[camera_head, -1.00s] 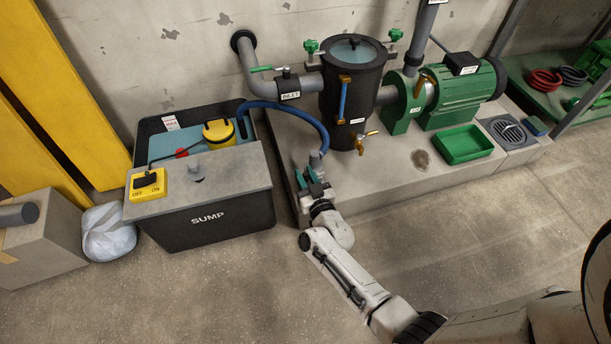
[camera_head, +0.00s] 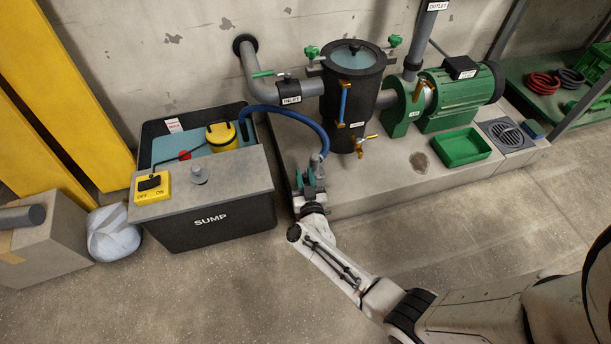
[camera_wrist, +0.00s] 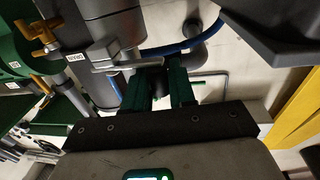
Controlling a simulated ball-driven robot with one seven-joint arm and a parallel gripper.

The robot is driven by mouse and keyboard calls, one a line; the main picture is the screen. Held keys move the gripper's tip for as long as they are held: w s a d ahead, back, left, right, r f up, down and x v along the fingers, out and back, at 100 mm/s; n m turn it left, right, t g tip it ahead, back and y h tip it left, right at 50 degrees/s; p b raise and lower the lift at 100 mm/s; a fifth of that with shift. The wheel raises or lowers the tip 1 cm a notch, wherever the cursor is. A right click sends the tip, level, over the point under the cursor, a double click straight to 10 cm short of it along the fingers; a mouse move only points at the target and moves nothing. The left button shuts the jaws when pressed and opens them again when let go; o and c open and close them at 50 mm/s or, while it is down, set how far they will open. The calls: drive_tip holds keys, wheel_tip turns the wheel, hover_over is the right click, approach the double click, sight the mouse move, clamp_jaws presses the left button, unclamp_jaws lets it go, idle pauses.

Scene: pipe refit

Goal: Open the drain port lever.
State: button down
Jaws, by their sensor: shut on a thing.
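In the wrist view a grey lever (camera_wrist: 122,64) sticks out sideways from a grey body beside the "DRAIN" label (camera_wrist: 75,57). Its free end reaches the green fingertips of my gripper (camera_wrist: 165,68), which is shut on it; the fingers hide the contact itself. In the head view my gripper (camera_head: 311,180) is low at the left edge of the concrete plinth, below a grey fitting (camera_head: 317,160) on the blue hose (camera_head: 300,115). The lever cannot be made out there.
The sump box (camera_head: 210,220) stands close on the left. The black strainer (camera_head: 350,95), with a brass valve (camera_head: 365,143) low on it, is to the right. The green pump (camera_head: 450,100) and green tray (camera_head: 461,147) stand farther right. The front floor is clear.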

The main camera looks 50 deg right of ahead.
drive_tip(key=shift+w+m+g+h, duration=0.1)
drive_tip(key=shift+m+g+h, duration=0.2)
drive_tip(key=shift+h, duration=0.1)
drive_tip(key=c, duration=1.1)
unclamp_jaws()
drive_tip(key=p+v, duration=0.3)
drive_tip(key=v, duration=0.7)
drive_tip(key=shift+s+a, duration=0.15)
drive_tip(key=shift+s, duration=0.15)
